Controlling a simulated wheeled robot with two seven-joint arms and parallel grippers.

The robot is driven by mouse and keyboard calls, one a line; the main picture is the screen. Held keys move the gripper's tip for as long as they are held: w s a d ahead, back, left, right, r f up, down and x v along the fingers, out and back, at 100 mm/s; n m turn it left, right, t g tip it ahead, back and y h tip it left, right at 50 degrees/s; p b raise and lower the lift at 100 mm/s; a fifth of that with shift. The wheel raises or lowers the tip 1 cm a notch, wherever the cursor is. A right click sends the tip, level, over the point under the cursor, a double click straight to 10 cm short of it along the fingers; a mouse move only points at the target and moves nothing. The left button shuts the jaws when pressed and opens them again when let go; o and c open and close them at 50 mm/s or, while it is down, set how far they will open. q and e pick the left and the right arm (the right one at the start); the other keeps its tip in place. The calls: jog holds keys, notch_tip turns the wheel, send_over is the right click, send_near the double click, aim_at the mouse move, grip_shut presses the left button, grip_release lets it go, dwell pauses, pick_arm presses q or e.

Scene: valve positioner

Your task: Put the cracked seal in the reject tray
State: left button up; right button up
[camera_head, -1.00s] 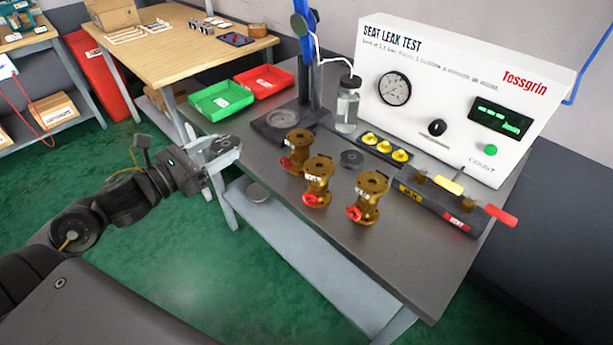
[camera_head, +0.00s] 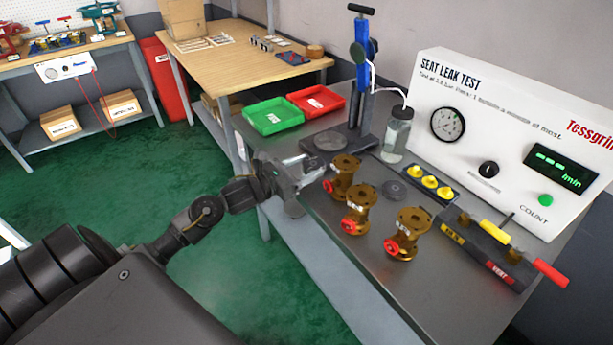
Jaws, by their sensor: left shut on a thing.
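My left gripper (camera_head: 312,168) is over the near left edge of the grey bench, just left of the brass valves. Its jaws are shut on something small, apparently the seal. The seal is mostly hidden by the fingers, and no crack can be made out. The red tray (camera_head: 316,101), which looks like the reject tray, lies at the bench's far left corner, beyond the gripper. Its visible floor holds only a white label. A green tray (camera_head: 273,117) stands beside it, on its left. My right gripper is not in view.
Three brass valves with red handwheels stand close right of the gripper, the nearest-left one (camera_head: 343,172) almost beside it. A blue-columned stand (camera_head: 362,75) rises right of the red tray. A bottle (camera_head: 397,130) and the leak tester (camera_head: 510,140) are farther right.

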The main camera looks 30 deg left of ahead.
pick_arm(q)
jog(key=shift+w+f, duration=0.1)
jog(key=shift+w, duration=0.05)
notch_tip(320, 180, down, 3)
jog(key=shift+w+f+p, duration=0.1)
jog(key=shift+f+p, duration=0.05)
jog(key=shift+p, duration=0.2)
